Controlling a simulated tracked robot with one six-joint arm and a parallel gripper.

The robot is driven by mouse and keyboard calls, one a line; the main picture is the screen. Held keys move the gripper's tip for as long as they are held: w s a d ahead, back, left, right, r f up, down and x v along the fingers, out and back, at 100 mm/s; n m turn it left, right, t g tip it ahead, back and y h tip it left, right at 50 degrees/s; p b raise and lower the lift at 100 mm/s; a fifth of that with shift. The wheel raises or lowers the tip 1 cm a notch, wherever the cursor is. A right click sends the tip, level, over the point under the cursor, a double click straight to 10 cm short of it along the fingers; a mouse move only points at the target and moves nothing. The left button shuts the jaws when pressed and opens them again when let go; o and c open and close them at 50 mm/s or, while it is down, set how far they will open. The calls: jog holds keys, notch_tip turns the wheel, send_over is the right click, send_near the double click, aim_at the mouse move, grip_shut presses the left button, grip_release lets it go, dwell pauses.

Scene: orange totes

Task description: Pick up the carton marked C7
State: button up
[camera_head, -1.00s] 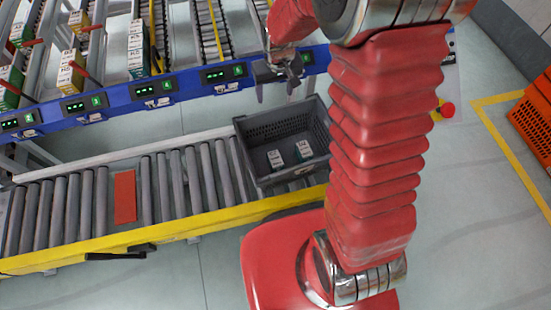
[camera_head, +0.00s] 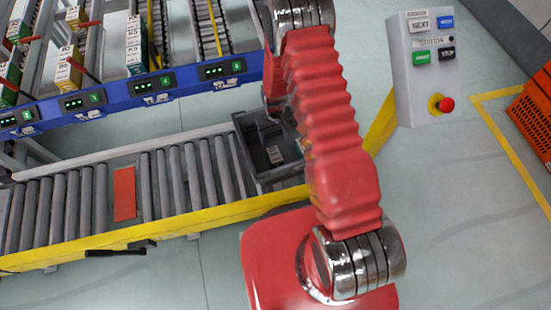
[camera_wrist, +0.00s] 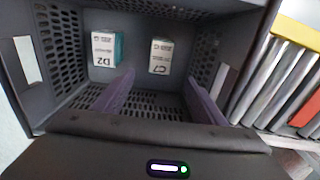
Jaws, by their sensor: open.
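The carton marked C7 (camera_wrist: 160,57) stands in the grey tote (camera_wrist: 55,112), in the right half of the wrist view, with its white label facing up. In the head view, a white-labelled carton (camera_head: 275,155), apparently C7, shows in the tote (camera_head: 247,150). A carton marked D2 (camera_wrist: 104,49) with a teal side stands to its left in the wrist view. My gripper (camera_wrist: 160,97) is open and empty, its two purple fingers apart over the tote, with both cartons beyond them in the picture. My arm hides most of the gripper in the head view.
The tote sits on a roller conveyor (camera_head: 165,185) with a yellow rail and a red plate (camera_head: 125,195). A blue-fronted rack (camera_head: 130,95) with cartons stands behind. A control box (camera_head: 425,65) with a red knob stands right. Perforated tote walls surround the cartons.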

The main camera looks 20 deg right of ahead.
aim_at(275, 154)
jog(key=shift+s+f, duration=0.25)
jog(key=shift+f, duration=0.6)
jog(key=shift+f, duration=4.25)
jog(key=shift+s+f, duration=0.1)
jog(key=shift+f, duration=2.5)
jog(key=c, duration=1.3)
